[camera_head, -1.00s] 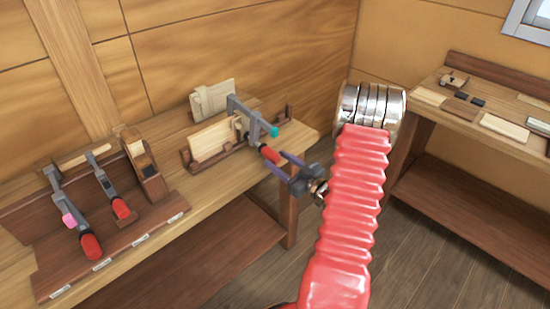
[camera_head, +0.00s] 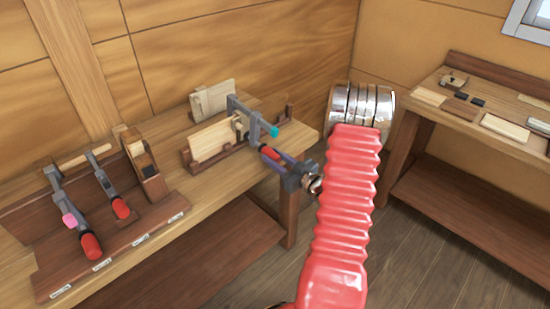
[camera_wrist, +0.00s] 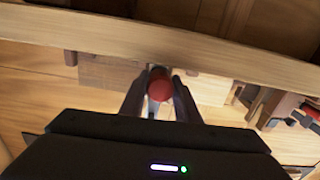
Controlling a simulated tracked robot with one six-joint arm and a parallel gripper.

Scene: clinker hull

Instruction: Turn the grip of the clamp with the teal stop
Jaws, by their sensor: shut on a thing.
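The clamp with the teal stop (camera_head: 274,132) has a grey bar (camera_head: 245,110) and sits on pale boards at the right end of the left bench. Its red grip (camera_head: 269,153) points toward me. My gripper (camera_head: 275,158) is shut on this red grip, with one finger on each side. In the wrist view the round red end of the grip (camera_wrist: 160,88) shows between my two fingertips (camera_wrist: 159,84). The clamp's far jaw is partly hidden by the boards.
A rack (camera_head: 135,240) on the left holds a clamp with a pink stop (camera_head: 69,220), another red-gripped clamp (camera_head: 108,186) and a wooden plane (camera_head: 144,165). A second bench (camera_head: 480,200) with wood pieces stands at right. Open floor lies between the benches.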

